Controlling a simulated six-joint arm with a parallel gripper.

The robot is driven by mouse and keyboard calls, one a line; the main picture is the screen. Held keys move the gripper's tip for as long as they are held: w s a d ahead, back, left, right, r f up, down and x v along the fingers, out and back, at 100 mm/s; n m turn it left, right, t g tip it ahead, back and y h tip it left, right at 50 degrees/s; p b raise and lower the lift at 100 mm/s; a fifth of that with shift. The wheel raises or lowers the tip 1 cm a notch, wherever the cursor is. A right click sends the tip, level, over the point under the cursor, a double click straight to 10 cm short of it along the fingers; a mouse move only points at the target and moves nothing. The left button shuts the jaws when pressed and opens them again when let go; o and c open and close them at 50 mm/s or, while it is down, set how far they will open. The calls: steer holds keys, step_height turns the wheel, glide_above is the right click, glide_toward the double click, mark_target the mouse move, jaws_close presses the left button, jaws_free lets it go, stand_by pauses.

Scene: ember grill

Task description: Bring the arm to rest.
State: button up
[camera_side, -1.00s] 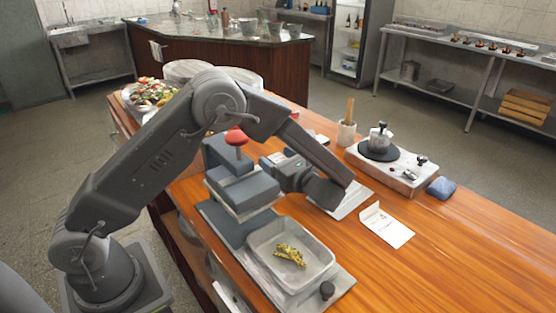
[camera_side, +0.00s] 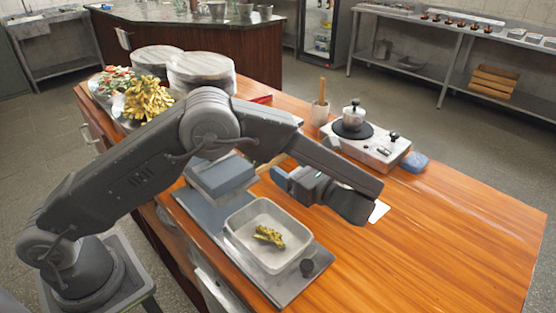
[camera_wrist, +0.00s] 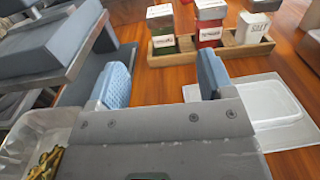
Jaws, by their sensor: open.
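My gripper (camera_side: 282,178) is at the end of my dark grey arm, over the wooden counter (camera_side: 450,225), to the right of the flat grey press-like device (camera_side: 222,178). In the wrist view my gripper (camera_wrist: 160,82) shows two blue-padded jaws spread wide apart with nothing between them. Bare wood and a wooden caddy are seen beyond the jaws. My arm stays bent across the left side of the counter, and its upper links hide part of the device.
A burner unit (camera_side: 375,150) and blue cloth (camera_side: 414,161) stand behind to the right. The wooden caddy (camera_wrist: 190,55) holds several containers. The counter's right side is clear.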

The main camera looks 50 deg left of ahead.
steer(key=shift+r, duration=0.25)
steer(key=s+a+r+n+h, duration=0.2)
steer(key=a+r+n+h, duration=0.3)
steer(key=a+r+h, duration=0.25)
steer(key=s+r+n+t+h, duration=0.2)
steer(key=s+r+n+t, duration=0.1)
steer(key=r, duration=0.1)
steer(key=s+r+n+t+h, duration=0.3)
steer(key=s+r, duration=0.1)
steer(key=r, duration=0.1)
steer(key=s+r+n+t+h, duration=0.2)
steer(key=s+r+t+h, duration=0.1)
steer(key=r, duration=0.2)
steer(key=shift+s+a+r+n+h, duration=0.2)
steer(key=shift+s+a+n+h, duration=0.05)
steer(key=shift+s+a+n, duration=0.15)
steer(key=shift+n+h, duration=0.4)
steer(key=shift+n, duration=0.5)
steer(key=s+f, duration=0.2)
steer(key=s, duration=0.1)
steer(key=shift+s+d+f, duration=0.1)
steer(key=shift+s+d, duration=0.15)
steer(key=shift+d, duration=0.15)
steer(key=s+d+f+n+g+h, duration=0.1)
steer(key=s+d+f+n+g, duration=0.1)
steer(key=s+f, duration=0.5)
steer(key=shift+s+f+g, duration=0.2)
steer(key=shift+f+g, duration=0.5)
